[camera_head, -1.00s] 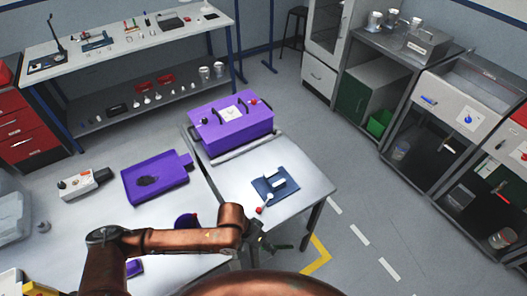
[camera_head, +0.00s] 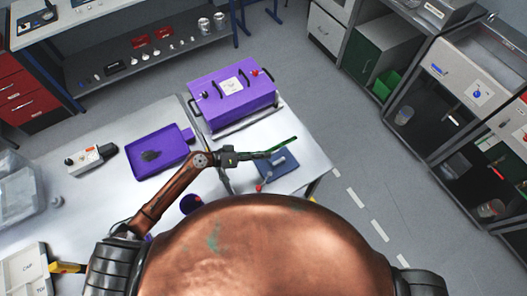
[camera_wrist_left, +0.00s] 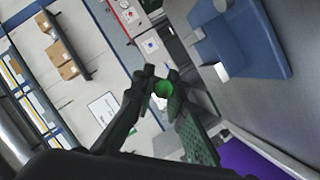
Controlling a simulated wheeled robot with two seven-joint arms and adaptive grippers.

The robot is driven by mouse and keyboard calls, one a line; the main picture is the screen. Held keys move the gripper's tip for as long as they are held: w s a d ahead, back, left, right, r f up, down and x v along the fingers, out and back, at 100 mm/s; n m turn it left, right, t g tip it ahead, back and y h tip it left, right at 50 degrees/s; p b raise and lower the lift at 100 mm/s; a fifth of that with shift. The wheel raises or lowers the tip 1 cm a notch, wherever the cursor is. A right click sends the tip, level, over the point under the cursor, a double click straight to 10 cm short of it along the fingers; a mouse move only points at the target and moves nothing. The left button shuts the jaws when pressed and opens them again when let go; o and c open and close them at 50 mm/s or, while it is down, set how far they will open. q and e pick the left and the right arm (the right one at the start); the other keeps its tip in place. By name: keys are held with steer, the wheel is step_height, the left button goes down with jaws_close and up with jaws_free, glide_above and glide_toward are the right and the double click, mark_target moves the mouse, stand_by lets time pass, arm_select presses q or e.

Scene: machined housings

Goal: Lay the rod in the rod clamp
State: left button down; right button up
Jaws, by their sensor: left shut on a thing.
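The green rod (camera_head: 284,146) is in my left gripper (camera_head: 264,154), which is shut on it. In the head view the rod extends to the right, over or just beyond the far edge of the blue rod clamp (camera_head: 285,168). The clamp lies on the right part of the table, and my arm and the rod partly cover it. In the left wrist view the rod's round green end (camera_wrist_left: 162,90) shows between the dark fingers, and the blue clamp (camera_wrist_left: 250,42) is to the upper right, apart from it. My right gripper is not in view.
A purple box (camera_head: 232,100) with black handles stands behind the clamp. A purple tray (camera_head: 172,146) and a grey device (camera_head: 90,158) lie to the left. A red-tipped part (camera_head: 259,188) is by the clamp's near edge. Bare table surface (camera_head: 308,150) lies right of the clamp.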

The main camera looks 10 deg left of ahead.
mark_target(270, 163)
arm_select(q)
steer(key=shift+f, duration=0.45)
steer(key=shift+f+b, duration=0.35)
steer(key=shift+b, duration=0.05)
step_height(270, 163, down, 3)
steer(key=shift+f+b, duration=0.1)
steer(key=shift+b, duration=0.95)
steer(key=shift+f, duration=0.4)
steer(key=shift+f+b, duration=0.95)
steer(key=shift+b, duration=0.3)
steer(key=shift+f, duration=0.15)
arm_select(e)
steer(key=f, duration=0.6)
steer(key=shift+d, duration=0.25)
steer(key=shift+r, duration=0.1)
arm_select(q)
steer(key=shift+f+b, duration=0.2)
steer(key=shift+b, duration=0.2)
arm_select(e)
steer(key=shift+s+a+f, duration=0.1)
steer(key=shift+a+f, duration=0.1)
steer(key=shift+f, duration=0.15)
